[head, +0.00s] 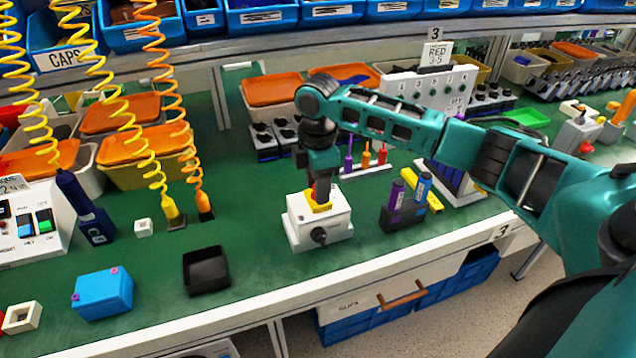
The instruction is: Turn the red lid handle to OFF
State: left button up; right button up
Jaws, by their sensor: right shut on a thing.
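A white switch box (303,230) stands upright on the green bench top near its front edge. It has a yellow plate on top and a black knob (319,236) on its front face. My right gripper (321,188) points down onto the top of the box and is shut on the red handle (322,194) above the yellow plate. The fingers hide most of the handle, so I cannot read its position or any OFF mark. My left gripper is not in view.
A black tray (206,271) and a blue box (103,294) lie to the left. A dark holder with purple and blue tools (396,206) stands just right of the switch box. Coiled cords hang at left. Green bench is free between the black tray and the switch box.

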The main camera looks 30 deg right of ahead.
dwell(0.4)
jog(key=o, duration=1.1)
notch_tip(320, 180, up, 13)
dwell(0.3)
